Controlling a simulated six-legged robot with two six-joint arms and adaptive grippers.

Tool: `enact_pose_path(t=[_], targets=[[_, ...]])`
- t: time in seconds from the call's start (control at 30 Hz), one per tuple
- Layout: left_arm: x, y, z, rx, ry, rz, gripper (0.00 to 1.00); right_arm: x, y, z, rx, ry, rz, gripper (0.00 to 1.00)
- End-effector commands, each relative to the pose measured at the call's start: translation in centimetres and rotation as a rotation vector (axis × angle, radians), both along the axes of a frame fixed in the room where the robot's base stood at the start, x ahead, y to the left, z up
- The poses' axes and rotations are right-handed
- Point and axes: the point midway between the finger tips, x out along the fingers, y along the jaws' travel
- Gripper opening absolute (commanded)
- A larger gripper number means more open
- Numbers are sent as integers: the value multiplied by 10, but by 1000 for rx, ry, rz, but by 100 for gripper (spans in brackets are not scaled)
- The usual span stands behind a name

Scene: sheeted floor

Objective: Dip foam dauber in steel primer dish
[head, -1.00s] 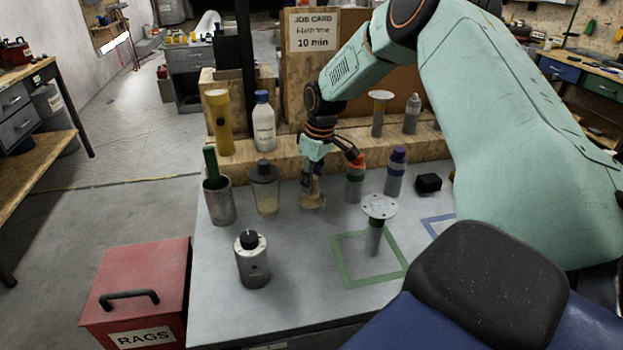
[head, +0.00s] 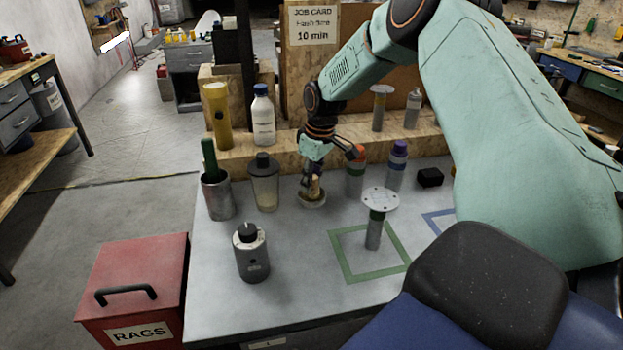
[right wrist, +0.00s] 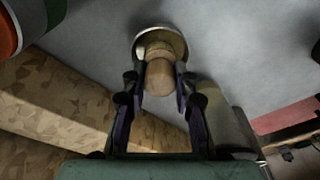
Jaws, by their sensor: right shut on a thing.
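The foam dauber, with a pale wooden handle (right wrist: 159,76), is between the fingers of my right gripper (right wrist: 157,85), which is shut on it. In the head view my right gripper (head: 314,178) points down over the small round steel primer dish (head: 312,203) on the bench. The dish also shows in the right wrist view (right wrist: 178,38), its rim around the dauber's far end. The foam tip is inside the rim outline; whether it touches the primer cannot be told. My left gripper is not in view.
A clear jar (head: 265,188) and a metal cup (head: 219,199) stand left of the dish. Orange-capped (head: 355,172) and purple-capped (head: 397,168) bottles stand right. A disc-topped post (head: 375,228) stands in a green taped square. Bench front is partly clear around a grey canister (head: 252,258).

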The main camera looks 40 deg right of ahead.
Motion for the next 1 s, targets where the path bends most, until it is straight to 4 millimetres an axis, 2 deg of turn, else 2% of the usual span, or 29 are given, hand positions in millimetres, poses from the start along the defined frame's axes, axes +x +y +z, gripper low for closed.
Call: enact_pose_path(t=[1.0], targets=[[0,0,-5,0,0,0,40,0,0,-10,0,0,0,3]])
